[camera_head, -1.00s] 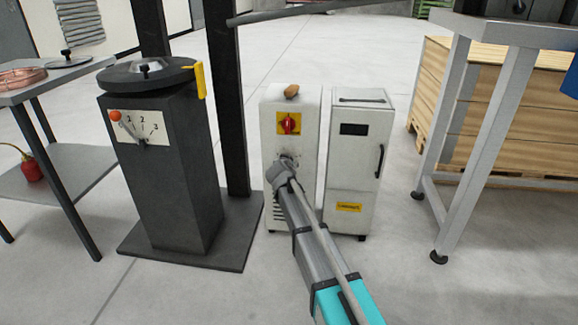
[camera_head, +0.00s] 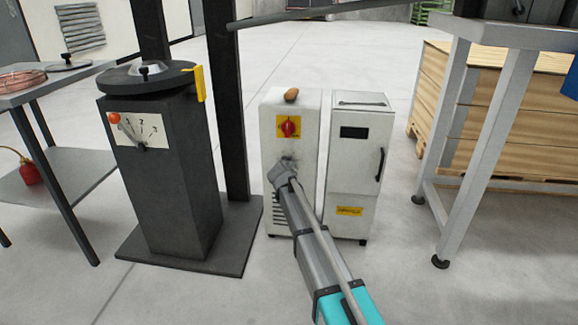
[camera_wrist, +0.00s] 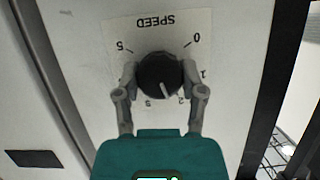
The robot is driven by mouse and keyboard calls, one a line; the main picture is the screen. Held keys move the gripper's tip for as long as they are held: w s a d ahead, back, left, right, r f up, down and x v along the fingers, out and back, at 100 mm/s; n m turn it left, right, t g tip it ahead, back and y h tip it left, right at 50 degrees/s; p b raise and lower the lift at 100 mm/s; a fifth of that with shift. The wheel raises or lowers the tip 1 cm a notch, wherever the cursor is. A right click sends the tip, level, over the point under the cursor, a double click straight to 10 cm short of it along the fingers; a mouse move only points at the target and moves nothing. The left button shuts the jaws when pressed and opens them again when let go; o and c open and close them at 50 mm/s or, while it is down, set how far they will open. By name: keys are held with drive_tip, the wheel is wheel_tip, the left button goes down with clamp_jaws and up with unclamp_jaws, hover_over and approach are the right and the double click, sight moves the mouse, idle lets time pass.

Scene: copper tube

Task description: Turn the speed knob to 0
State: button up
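The speed knob (camera_wrist: 160,74) is black and round with a white pointer line. It sits on a white SPEED dial plate (camera_wrist: 168,22) that appears upside down in the wrist view. The pointer faces the lower edge, close to the 2; the 0 is at the upper right. My gripper (camera_wrist: 160,70) straddles the knob, one finger on each side, and the fingertips appear to press on its sides. In the head view my gripper (camera_head: 283,172) reaches the front of the white cabinet (camera_head: 305,130) and hides the knob.
A red rotary switch (camera_head: 289,127) on a yellow plate is above my gripper. A second white cabinet (camera_head: 352,180) stands close on the right. A dark pedestal (camera_head: 170,200) with a lever dial is on the left. A metal table (camera_head: 470,150) is at the right.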

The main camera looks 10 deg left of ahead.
drive_tip(key=c, duration=0.4)
drive_tip(key=shift+d, duration=0.15)
drive_tip(key=shift+n+h, duration=0.3)
drive_tip(key=shift+a+n+h, duration=0.2)
drive_tip(key=shift+n+h, duration=0.1)
drive_tip(key=shift+n, duration=0.3)
drive_tip(key=shift+n+h+b, duration=0.45)
drive_tip(key=shift+n+h, duration=0.45)
drive_tip(key=shift+n, duration=0.2)
drive_tip(key=o, duration=1.2)
drive_tip(key=shift+c, duration=0.2)
